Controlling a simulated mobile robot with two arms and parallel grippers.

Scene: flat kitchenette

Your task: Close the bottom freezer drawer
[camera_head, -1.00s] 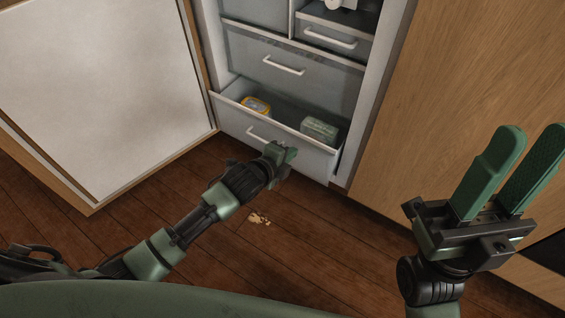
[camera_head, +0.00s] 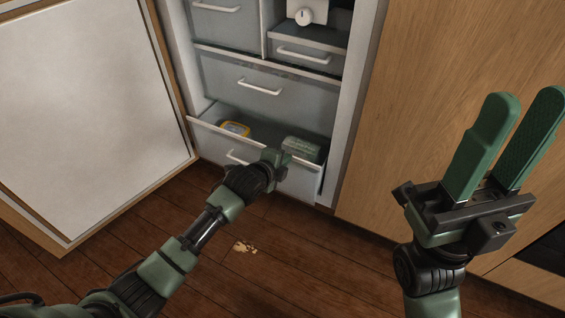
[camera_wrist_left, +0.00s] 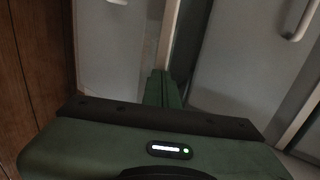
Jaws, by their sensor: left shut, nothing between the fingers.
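The bottom freezer drawer (camera_head: 212,142) is partly pulled out, low in the open fridge, with a white handle (camera_head: 236,157) on its front. A yellow-rimmed tub (camera_head: 235,129) and a pale green box (camera_head: 303,149) lie inside it. My left gripper (camera_head: 277,158) is shut and empty, at the drawer front's upper edge, right of the handle; I cannot tell if it touches. In the left wrist view its shut fingers (camera_wrist_left: 163,88) point at the drawer's edge. My right gripper (camera_head: 511,140) is raised at the right, fingers apart and empty.
The closed middle drawer (camera_head: 240,98) is above. The open fridge door (camera_head: 90,100) stands at the left, a wooden cabinet (camera_head: 400,120) at the right. Crumbs (camera_head: 245,247) lie on the wooden floor (camera_head: 290,260).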

